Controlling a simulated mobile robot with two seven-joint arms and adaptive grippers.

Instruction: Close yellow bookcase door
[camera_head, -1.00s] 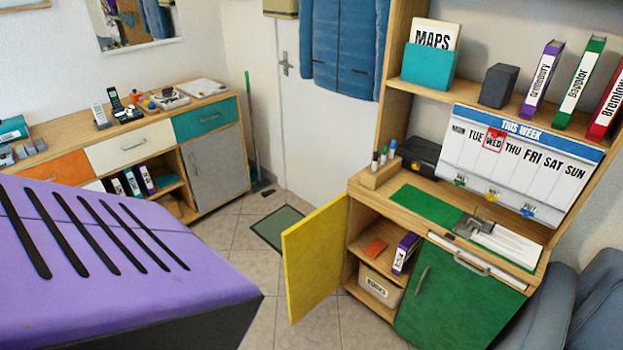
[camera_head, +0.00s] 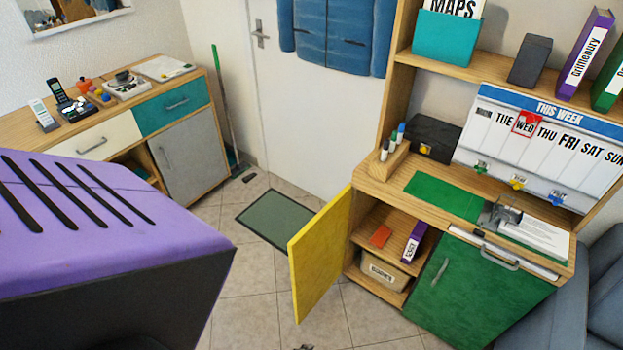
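The yellow bookcase door (camera_head: 318,258) stands open on the left front of the wooden bookcase (camera_head: 374,172). It swings outward from its hinge side, and the open compartment beside it shows. Inside are a purple binder (camera_head: 413,242), an orange item (camera_head: 380,236) and a labelled box (camera_head: 385,271). The green door (camera_head: 461,285) to the right of the compartment is shut. Neither of my grippers can be made out; only a tiny dark piece shows at the bottom edge, too small to identify.
A purple-topped piece with black slots (camera_head: 110,220) fills the lower left. A grey-green mat (camera_head: 275,220) lies on the tiled floor. A dresser (camera_head: 187,160) stands at the back left. A blue-grey seat (camera_head: 597,300) is at the right. Tiled floor in front of the yellow door is clear.

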